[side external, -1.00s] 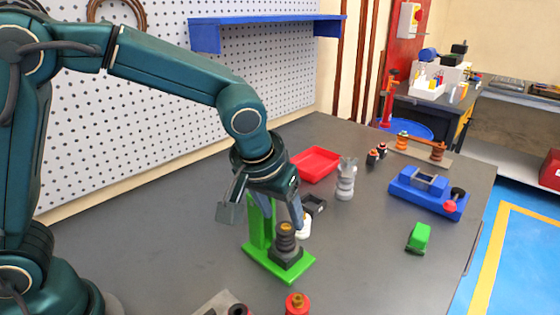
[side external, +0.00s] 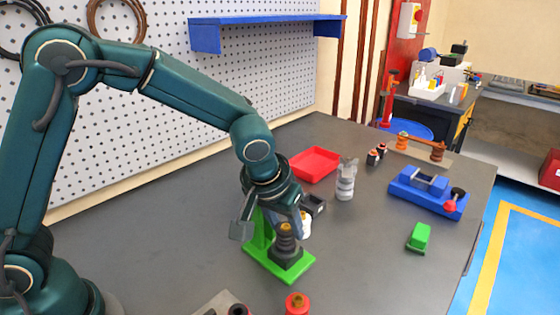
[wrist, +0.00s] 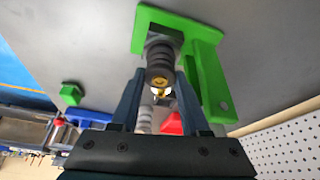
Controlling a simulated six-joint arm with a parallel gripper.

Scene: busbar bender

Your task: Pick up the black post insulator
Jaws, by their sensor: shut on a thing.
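The black post insulator (side external: 287,246) is a dark ribbed post with a brass-coloured top and a square dark base. It stands upright on the green stand (side external: 262,264), next to the stand's upright plate. My gripper (side external: 284,226) reaches down over it from the upper left, with its fingers at the upper part of the post. In the wrist view the insulator (wrist: 160,60) sits between my two fingers (wrist: 159,84), and the green upright (wrist: 208,80) is close beside the right finger. My gripper is shut on the insulator. The contact itself is partly hidden.
A grey ribbed insulator (side external: 345,182), a small black box (side external: 314,204) and a white object (side external: 305,224) stand close behind. A red tray (side external: 315,163) lies farther back. A red post (side external: 297,303) is in front. The table's left side is clear.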

